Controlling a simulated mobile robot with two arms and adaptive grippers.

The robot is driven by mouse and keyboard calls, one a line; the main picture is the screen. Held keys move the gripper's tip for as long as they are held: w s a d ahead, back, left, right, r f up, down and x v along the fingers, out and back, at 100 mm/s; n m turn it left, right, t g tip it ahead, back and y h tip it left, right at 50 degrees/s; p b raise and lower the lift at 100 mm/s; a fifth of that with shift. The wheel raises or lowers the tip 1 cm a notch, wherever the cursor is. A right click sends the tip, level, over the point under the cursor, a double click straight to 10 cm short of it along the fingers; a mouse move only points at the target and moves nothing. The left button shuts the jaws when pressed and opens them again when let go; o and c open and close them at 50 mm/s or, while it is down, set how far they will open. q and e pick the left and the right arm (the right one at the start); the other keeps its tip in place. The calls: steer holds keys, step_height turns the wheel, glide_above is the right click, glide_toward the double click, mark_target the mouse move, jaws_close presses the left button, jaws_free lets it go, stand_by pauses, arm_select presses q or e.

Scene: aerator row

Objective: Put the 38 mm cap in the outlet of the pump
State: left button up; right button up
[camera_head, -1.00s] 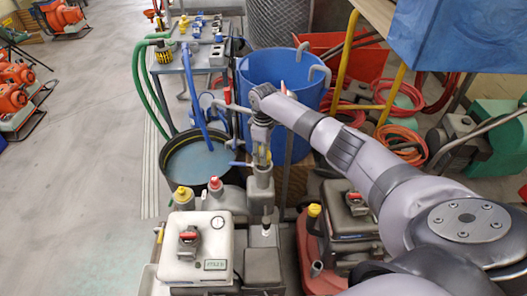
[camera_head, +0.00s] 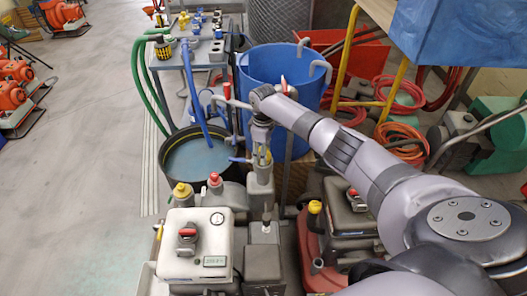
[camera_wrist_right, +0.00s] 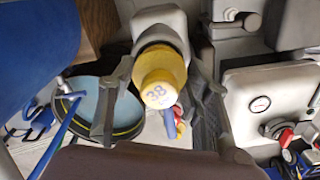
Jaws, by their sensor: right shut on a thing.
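My right gripper (camera_head: 261,155) is shut on the 38 mm cap, and its fingers point down over the grey upright outlet (camera_head: 261,182) of the pump. In the right wrist view the cap (camera_wrist_right: 161,88) is yellow, marked 38, with a dark lower part, and sits between the two fingers. Beyond it, in line with it, is the grey outlet body (camera_wrist_right: 158,20). The cap's lower end hides the mouth, so I cannot tell how far in it sits. The pump has a white box (camera_head: 190,252) with a gauge and red knob. My left gripper is out of view.
A black tub of water (camera_head: 198,160) and a blue barrel (camera_head: 268,88) stand behind the pump. A yellow cap (camera_head: 182,190) and a red cap (camera_head: 215,180) are on grey fittings beside the outlet. A red-based machine (camera_head: 345,240) stands close on the right.

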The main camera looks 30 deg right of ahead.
steer(key=shift+f+b, duration=0.5)
steer(key=shift+f, duration=0.4)
steer(key=o, duration=1.3)
steer(key=shift+c, duration=0.2)
steer(key=shift+r, duration=0.1)
